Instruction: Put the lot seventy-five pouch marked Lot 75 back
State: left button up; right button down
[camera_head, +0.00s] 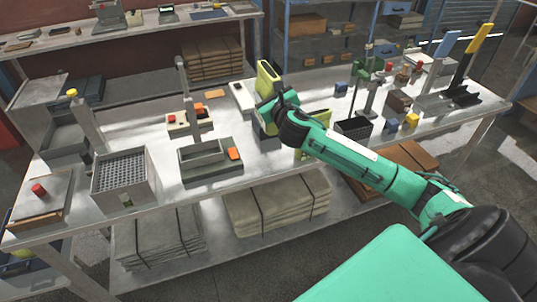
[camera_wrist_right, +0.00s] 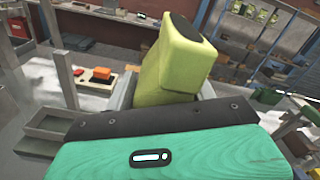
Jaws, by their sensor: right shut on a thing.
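A yellow-green pouch (camera_head: 268,76) with a dark top stands up out of my right gripper (camera_head: 277,103) over the middle of the bench. In the right wrist view the pouch (camera_wrist_right: 178,65) rises tilted behind the gripper body, which hides its lower end and my fingertips. My right gripper is shut on it. No lot marking can be read. A grey holder (camera_head: 264,135) shows just below the gripper; I cannot tell whether the pouch touches it. Another yellow-green item (camera_head: 317,136) is partly hidden behind my right arm. My left gripper is out of view.
A perforated grey box (camera_head: 123,178) is farther left. A dark crate (camera_head: 354,127) and a green stand (camera_head: 370,70) are to the right. A white device (camera_head: 243,97) is close by.

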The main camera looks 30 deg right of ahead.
notch_tip(320, 180, down, 14)
jog(key=shift+a+f, duration=0.1)
jog(key=shift+f, duration=2.35)
jog(key=shift+f+b, duration=0.1)
jog(key=shift+b, duration=0.2)
jog(key=shift+c, duration=2.4)
grip_release()
